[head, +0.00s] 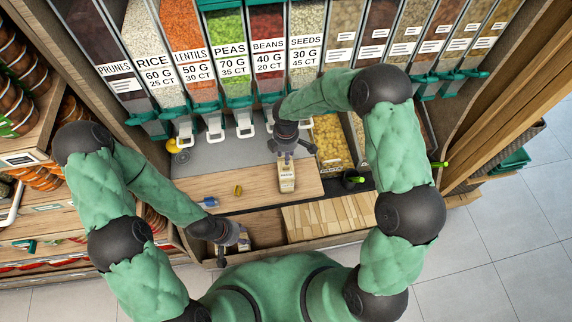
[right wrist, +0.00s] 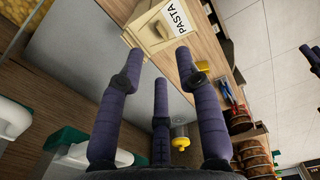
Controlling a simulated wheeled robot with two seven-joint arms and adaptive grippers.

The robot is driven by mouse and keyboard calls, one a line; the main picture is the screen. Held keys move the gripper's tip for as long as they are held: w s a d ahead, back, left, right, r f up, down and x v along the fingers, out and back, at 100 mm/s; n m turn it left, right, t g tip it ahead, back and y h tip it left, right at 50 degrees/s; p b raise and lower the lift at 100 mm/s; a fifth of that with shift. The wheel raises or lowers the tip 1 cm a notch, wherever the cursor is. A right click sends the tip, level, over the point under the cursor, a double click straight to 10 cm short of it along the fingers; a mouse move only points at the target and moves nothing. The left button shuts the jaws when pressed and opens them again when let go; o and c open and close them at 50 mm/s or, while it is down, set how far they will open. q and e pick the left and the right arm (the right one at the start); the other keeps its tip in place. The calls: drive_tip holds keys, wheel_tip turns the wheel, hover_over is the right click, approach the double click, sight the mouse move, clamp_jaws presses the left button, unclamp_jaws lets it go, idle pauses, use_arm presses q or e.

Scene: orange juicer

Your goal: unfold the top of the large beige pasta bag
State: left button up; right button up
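The beige pasta bag (head: 287,180) stands on the wooden counter in the head view. It shows in the right wrist view too, as a beige bag (right wrist: 150,32) with a white PASTA label. My right gripper (head: 290,155) is just above the bag. In the right wrist view my right gripper (right wrist: 160,60) has its fingers spread, with the bag beyond the tips and nothing clearly held. My left gripper (head: 241,240) is low at the counter's front, over a compartment, by a small pale thing. Whether it is open or shut is unclear.
Dispensers with white spouts (head: 245,128) line the back. A pasta bin (head: 330,140) is to the right of the bag. A yellow-brown piece (head: 238,190) and a blue scoop (head: 209,202) lie on the counter (head: 260,205). A slatted wooden board (head: 328,216) is in front.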

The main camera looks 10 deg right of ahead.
sight(286, 169)
wheel_tip(286, 169, down, 8)
drive_tip(key=shift+r+b, duration=0.1)
drive_tip(key=shift+b, duration=0.2)
clamp_jaws()
